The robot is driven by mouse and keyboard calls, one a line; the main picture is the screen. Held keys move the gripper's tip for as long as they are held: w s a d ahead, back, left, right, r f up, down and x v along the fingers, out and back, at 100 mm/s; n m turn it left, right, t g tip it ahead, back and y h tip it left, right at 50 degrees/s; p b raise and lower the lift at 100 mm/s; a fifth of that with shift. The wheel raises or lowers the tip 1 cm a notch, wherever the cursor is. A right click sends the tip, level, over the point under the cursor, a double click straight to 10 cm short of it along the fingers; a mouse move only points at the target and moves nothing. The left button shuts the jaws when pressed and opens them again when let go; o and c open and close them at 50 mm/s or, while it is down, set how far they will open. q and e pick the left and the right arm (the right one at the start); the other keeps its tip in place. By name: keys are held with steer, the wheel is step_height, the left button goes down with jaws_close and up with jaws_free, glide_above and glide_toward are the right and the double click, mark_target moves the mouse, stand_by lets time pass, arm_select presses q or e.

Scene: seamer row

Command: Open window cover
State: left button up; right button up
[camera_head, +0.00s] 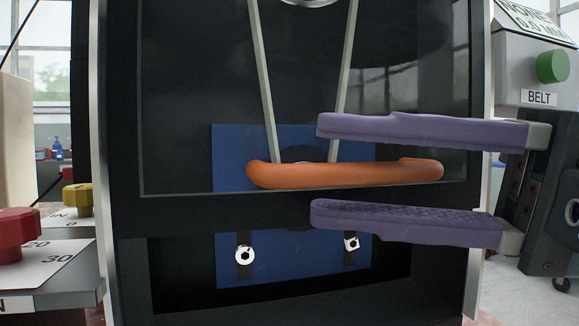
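The window cover (180,213) is an upright dark-framed clear panel in the middle of the head view. A horizontal orange handle (285,176) runs along its lower part. My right gripper (318,169) comes in from the right with its two purple fingers apart. In the picture, one finger lies above the right part of the handle and the other below it. I see gaps between the fingers and the handle, and I cannot tell the exact depth between them. My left gripper is not in view.
Below the cover's lower frame is a dark opening showing a blue plate (300,265) and two bolts. A green button (552,66) over a BELT label sits on a panel at the right. Red (14,232) and yellow (77,199) knobs stand on panels at the left.

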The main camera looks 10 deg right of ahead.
steer(key=shift+d+f, duration=0.1)
steer(key=shift+d, duration=0.2)
steer(key=v, duration=0.9)
steer(key=shift+s, duration=0.15)
steer(key=shift+d, duration=0.15)
